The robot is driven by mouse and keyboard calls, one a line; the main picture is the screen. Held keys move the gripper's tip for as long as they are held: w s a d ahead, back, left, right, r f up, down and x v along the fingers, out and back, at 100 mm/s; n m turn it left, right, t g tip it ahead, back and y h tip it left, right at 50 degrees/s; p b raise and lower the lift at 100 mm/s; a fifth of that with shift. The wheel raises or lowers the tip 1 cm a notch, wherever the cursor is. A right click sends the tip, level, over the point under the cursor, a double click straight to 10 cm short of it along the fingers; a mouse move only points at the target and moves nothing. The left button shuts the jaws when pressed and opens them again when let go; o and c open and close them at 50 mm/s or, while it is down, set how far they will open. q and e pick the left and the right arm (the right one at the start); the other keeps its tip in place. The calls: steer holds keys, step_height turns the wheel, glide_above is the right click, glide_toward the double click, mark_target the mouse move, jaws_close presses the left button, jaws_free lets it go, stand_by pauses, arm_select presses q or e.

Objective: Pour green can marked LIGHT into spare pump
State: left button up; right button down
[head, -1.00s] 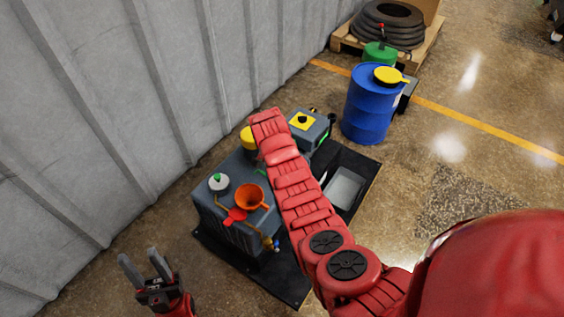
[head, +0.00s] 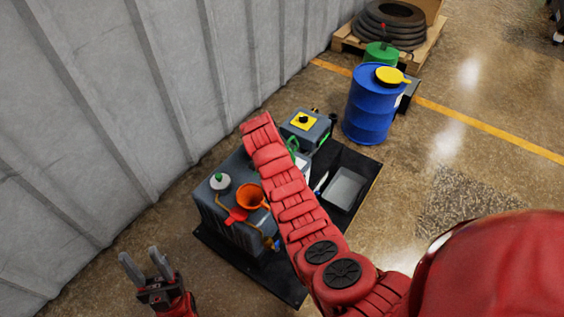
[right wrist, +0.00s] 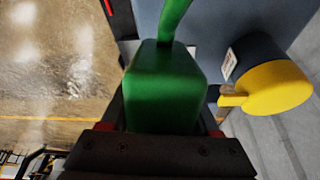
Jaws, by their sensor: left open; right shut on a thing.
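The green can (right wrist: 165,85) fills the middle of the right wrist view, with a green handle or spout running up from it. My right gripper (right wrist: 165,118) is shut on it. No LIGHT marking is readable. In the head view my right forearm covers the gripper and most of the can; a green piece of it (head: 292,145) shows beside the forearm, above the pump. The grey pump (head: 225,212) carries an orange funnel (head: 249,198), which stands left of my forearm. My left gripper (head: 146,265) is open and empty at the lower left, apart from the pump.
A yellow cap (right wrist: 275,88) is close right of the can in the wrist view. A grey box with a yellow top plate (head: 303,121) and a grey tray (head: 345,187) are on the black mat. A blue drum (head: 369,108) stands behind. Ribbed wall borders the left; floor at right is clear.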

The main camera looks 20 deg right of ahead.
steer(key=shift+w+d+r+t+h, duration=0.15)
steer(key=shift+r+t+h, duration=0.25)
steer(key=shift+r+h, duration=0.4)
steer(key=shift+r+t+h, duration=0.7)
steer(key=shift+r+h, duration=0.5)
steer(key=shift+r, duration=0.6)
steer(key=shift+a+r+t+h+b, duration=0.2)
steer(key=shift+r+t+h+b, duration=0.4)
steer(key=shift+r+h+b, duration=1.15)
steer(key=shift+s+a+r+t+h+b, duration=0.25)
steer(key=shift+r+b, duration=0.3)
steer(key=shift+b, duration=0.45)
steer(key=shift+s+a+r+t+h+b, duration=0.15)
steer(key=shift+a+r+t+h+b, duration=0.25)
steer(key=shift+b, duration=0.55)
steer(key=shift+d+r, duration=0.1)
